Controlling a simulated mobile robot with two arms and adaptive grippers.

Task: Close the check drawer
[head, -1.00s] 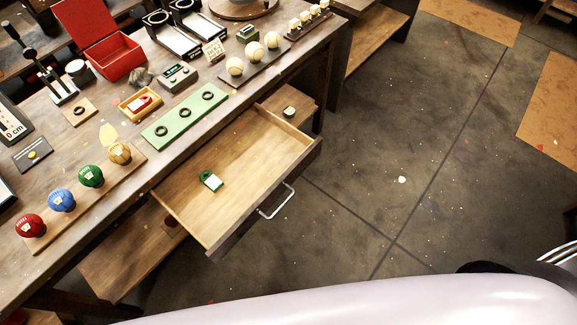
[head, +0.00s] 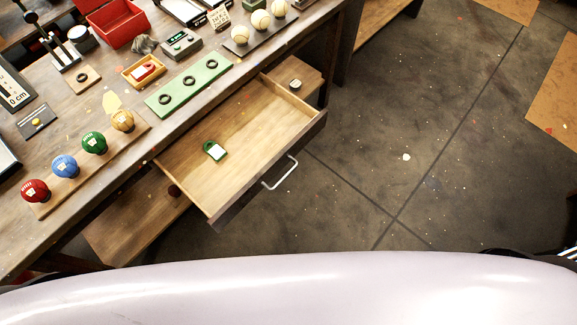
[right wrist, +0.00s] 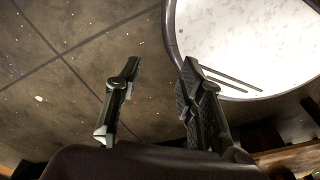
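The check drawer (head: 255,128) is pulled well out from under the front of the workbench in the head view. A silver bar handle (head: 280,173) is on its dark front panel. A green tag with a white label (head: 215,151) lies inside on the drawer's bare wooden bottom. My right gripper (right wrist: 155,75) shows in the right wrist view, its two fingers apart with nothing between them, over the dark floor beside a round pale surface. It is not in the head view. My left gripper is in neither current view.
The workbench (head: 60,215) holds a row of coloured balls on a wooden strip (head: 140,140), a green board with black rings (head: 190,88) and a red box (head: 115,28). A lower shelf (head: 130,225) is under the bench. The floor (head: 370,130) right of the drawer is clear.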

